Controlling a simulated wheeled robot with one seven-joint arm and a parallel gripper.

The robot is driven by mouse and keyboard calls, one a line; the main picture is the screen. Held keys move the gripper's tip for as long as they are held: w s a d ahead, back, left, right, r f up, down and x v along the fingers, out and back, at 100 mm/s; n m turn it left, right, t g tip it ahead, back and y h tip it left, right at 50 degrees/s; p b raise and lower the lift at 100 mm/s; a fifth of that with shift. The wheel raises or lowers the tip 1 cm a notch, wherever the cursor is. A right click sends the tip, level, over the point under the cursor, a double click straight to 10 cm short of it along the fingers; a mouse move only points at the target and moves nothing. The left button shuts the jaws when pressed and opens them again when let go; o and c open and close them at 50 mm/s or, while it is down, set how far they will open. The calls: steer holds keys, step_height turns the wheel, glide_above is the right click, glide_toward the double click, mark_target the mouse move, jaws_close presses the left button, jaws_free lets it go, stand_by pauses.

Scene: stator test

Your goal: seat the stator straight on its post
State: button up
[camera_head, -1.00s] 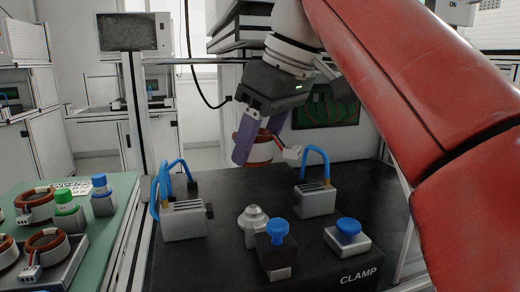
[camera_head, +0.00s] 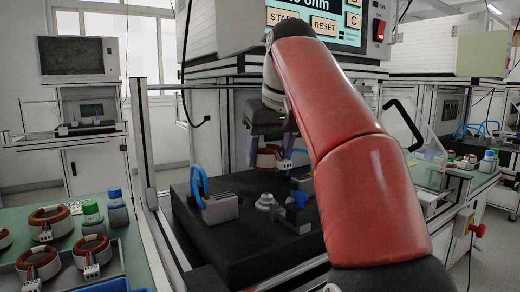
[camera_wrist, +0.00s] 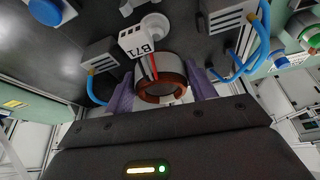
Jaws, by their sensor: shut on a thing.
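The stator, a copper-brown ring with a white connector, is between the purple fingers of my gripper (camera_head: 270,152), which is shut on it. The stator (camera_head: 267,159) is held in the air above the black fixture plate, behind the post in the head view. The post (camera_head: 265,202) is a pale grey stepped peg, bare on top. In the wrist view the stator (camera_wrist: 160,88) sits between the fingertips (camera_wrist: 161,92), its label B71 showing on the connector. The post (camera_wrist: 154,24) is beyond the connector there, partly hidden by it. The stator and post are apart.
A terminal block with blue cables (camera_head: 219,207) stands left of the post. A clamp with a blue knob (camera_head: 300,199) stands close on its right. More stators lie on the green bench (camera_head: 130,235) at left. The tester (camera_head: 318,22) is above behind.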

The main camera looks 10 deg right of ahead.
mark_target(268, 194)
steer(key=shift+f, duration=0.75)
steer(key=shift+f+b, duration=0.8)
steer(key=shift+f, duration=0.45)
steer(key=shift+f, duration=0.2)
steer(key=shift+f+b, duration=0.95)
steer(key=shift+f, duration=0.1)
steer(key=shift+f, duration=0.15)
steer(key=shift+f+b, duration=0.3)
steer(key=shift+f, duration=0.05)
steer(key=o, duration=1.3)
